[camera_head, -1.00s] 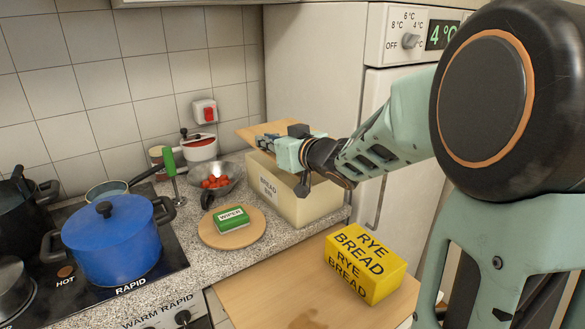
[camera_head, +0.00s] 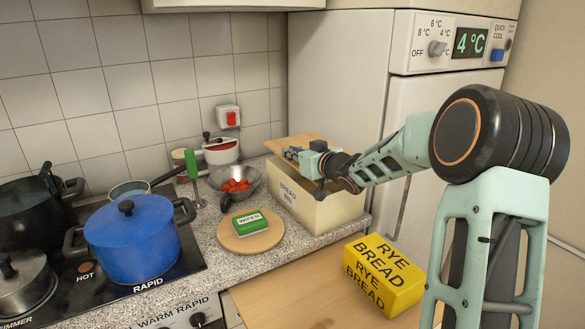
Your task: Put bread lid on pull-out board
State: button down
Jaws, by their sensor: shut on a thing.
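The wooden bread lid (camera_head: 292,146) is tilted above the back left of the cream bread bin (camera_head: 320,210). My gripper (camera_head: 290,153) is shut on the lid near its front edge, over the bin. The fingertips are small and partly hidden against the lid. The pull-out board (camera_head: 270,297) is a pale wooden surface below the counter at the front.
A colander of tomatoes (camera_head: 237,184) and a blue pot (camera_head: 130,240) stand farther left. The fridge (camera_head: 345,90) rises behind the bin. The board's left part is free.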

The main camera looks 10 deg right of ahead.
jog(key=shift+w+d+f, duration=0.15)
jog(key=shift+w+f, duration=0.75)
jog(key=shift+f, duration=0.1)
jog(key=f, duration=0.3)
jog(key=shift+w+d+f, duration=0.1)
jog(key=shift+w+f, duration=0.2)
jog(key=shift+w, duration=0.1)
jog(key=c, duration=2)
grip_release()
jog(key=shift+f, duration=0.15)
